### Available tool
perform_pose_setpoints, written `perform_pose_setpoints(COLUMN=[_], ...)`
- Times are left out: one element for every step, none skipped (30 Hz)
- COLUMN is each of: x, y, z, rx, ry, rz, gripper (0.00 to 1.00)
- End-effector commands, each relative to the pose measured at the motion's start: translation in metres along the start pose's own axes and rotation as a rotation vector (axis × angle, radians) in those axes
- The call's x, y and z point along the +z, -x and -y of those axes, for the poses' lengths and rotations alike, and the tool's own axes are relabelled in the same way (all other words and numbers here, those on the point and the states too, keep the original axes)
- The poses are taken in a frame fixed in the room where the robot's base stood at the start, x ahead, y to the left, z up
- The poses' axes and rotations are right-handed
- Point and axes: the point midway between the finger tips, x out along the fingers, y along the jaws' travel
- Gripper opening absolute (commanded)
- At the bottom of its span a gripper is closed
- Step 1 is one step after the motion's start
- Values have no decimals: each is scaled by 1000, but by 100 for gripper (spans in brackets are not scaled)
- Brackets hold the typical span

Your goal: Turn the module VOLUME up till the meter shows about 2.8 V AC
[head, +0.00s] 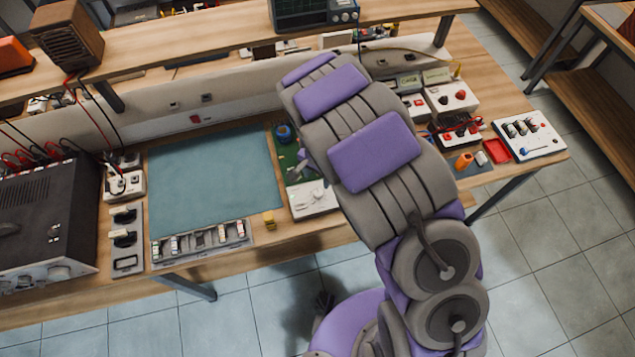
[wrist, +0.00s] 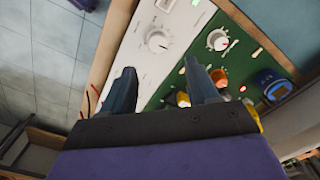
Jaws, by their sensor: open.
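A white panel (wrist: 140,65) with a large white knob (wrist: 158,40) shows in the wrist view. It adjoins a green board (wrist: 232,60) carrying another white knob (wrist: 218,40), a lit red light and an orange part. I cannot read which knob is VOLUME. My gripper (wrist: 160,65) is open and empty, its fingers apart, with the panel knob beyond the gap between the tips. In the head view my arm partly covers the green board (head: 288,157) and white panel (head: 312,199).
A blue-green mat (head: 215,180) lies left of the board, with a parts tray (head: 202,241) in front. A large black amplifier (head: 45,220) stands at left. An oscilloscope (head: 305,12) is on the shelf. Small boxes and a red tray (head: 496,151) are at right.

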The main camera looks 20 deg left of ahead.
Motion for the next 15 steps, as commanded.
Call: perform_pose_setpoints(x=[-1,-1,-1,-1,-2,-1,-1,0,-1,-1,-1,-1,-1,-1,-1], y=[12,18,25,32,38,45,50,54,59,63,66,70,72,74,76], z=[1,1,1,2,2,2,2,2,2,2,2,2,2,2,2], rx=[-2,-1,-2,-4,-4,-4,-3,-2,-2,-2,-2,-2,-1,-1,0], ry=[0,-1,-1,-2,-2,-1,-1,-1,-1,-1,-1,-1,-1,-1,-1], rz=[-2,-1,-2,-4,-4,-3,-1,-1,-1,-1,-1,-1,-1,0,0], gripper=[59,59,59,59,59,59,59,59,59,59,59,59,59,59,59])
